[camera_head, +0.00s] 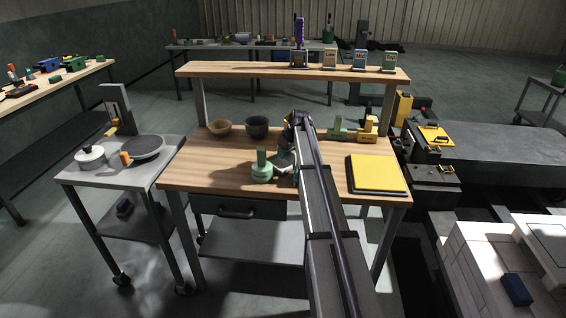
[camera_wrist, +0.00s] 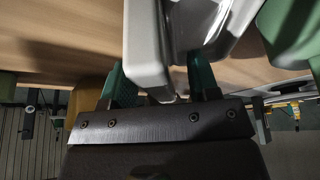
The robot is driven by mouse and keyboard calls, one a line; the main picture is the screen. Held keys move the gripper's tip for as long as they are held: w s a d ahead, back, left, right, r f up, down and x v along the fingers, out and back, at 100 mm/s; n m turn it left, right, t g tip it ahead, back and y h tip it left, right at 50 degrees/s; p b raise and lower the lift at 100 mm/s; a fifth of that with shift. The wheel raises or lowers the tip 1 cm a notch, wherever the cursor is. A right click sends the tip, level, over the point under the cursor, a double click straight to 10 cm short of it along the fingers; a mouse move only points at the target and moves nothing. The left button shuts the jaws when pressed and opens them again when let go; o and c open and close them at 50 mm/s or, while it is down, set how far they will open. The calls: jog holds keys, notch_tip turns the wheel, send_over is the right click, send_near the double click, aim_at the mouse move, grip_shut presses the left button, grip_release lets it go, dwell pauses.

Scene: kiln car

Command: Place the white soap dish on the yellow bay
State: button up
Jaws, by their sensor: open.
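A white-grey dish (camera_wrist: 150,45), which looks like the soap dish, fills the upper middle of the wrist view. My gripper (camera_wrist: 162,82) is open, with one green fingertip on either side of the dish's near edge. I cannot tell whether the fingers touch it. In the head view my gripper (camera_head: 287,160) is low over the middle of the wooden bench, and my arm hides most of that spot. The yellow bay (camera_head: 378,173), a flat yellow square with a dark border, lies at the bench's right end, with nothing on it.
A green knobbed object (camera_head: 262,168) stands close left of my gripper; a green shape (camera_wrist: 290,35) shows beside the dish. A tan bowl (camera_head: 219,128) and dark bowl (camera_head: 257,127) stand behind. Green and yellow blocks (camera_head: 350,132) sit back right. A raised shelf (camera_head: 270,70) spans the rear.

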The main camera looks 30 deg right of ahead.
grip_shut()
dwell(0.6)
